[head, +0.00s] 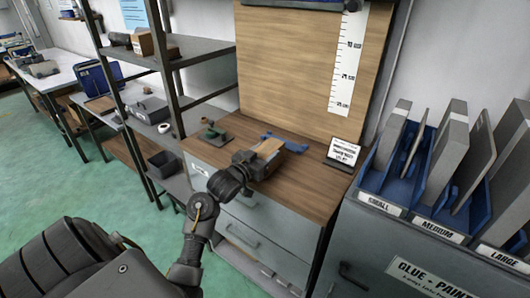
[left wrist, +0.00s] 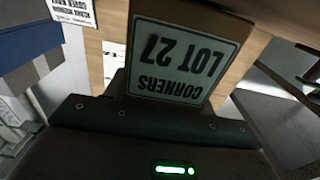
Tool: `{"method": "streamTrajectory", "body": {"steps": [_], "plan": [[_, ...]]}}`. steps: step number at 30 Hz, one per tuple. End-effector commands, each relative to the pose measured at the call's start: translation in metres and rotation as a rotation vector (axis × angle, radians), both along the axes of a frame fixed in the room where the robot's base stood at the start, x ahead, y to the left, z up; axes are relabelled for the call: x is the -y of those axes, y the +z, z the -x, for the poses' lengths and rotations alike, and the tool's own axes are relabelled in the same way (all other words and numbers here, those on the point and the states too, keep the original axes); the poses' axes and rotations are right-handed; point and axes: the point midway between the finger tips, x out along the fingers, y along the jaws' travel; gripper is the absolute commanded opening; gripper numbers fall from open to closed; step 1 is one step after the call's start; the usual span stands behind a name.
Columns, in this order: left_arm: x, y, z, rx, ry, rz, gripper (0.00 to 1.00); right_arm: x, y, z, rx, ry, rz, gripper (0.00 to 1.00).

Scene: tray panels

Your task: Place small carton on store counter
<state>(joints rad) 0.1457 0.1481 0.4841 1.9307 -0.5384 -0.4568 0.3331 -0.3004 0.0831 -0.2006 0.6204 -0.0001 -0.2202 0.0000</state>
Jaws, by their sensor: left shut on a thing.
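The small carton (head: 269,147) is brown. It shows in the head view at the end of my left arm, over the wooden store counter (head: 305,187). My left gripper (head: 262,161) is shut on it and covers part of it. In the left wrist view the carton (left wrist: 188,12) carries a pale label reading "CORNERS LOT 27", upside down in the picture. I cannot tell whether the carton touches the counter top. My right gripper is not in view.
A blue object (head: 285,142) lies on the counter behind the carton. Blue panel bins (head: 415,192) stand right. The counter's front right is clear.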

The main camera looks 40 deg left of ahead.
Motion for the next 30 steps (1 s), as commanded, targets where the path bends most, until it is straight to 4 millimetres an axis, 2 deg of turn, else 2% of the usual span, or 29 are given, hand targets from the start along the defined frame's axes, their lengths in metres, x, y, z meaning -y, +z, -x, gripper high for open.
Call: {"method": "streamTrajectory", "body": {"steps": [7,8,12,23,26,30], "plan": [[0.000,-0.002,0.000,0.001,0.000,0.000,0.25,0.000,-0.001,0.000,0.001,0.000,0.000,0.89],[0.000,-0.003,0.000,0.000,0.000,0.000,0.57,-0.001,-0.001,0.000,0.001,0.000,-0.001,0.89],[0.000,-0.002,0.000,0.000,0.000,0.000,0.75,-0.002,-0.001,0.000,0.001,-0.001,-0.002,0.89],[0.000,0.001,0.002,0.000,0.001,-0.001,0.76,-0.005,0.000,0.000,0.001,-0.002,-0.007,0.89],[-0.001,-0.001,0.014,-0.001,0.002,-0.002,0.76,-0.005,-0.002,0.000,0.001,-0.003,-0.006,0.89],[0.000,-0.002,0.043,-0.003,0.002,-0.004,0.76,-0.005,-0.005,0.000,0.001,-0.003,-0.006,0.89]]}}
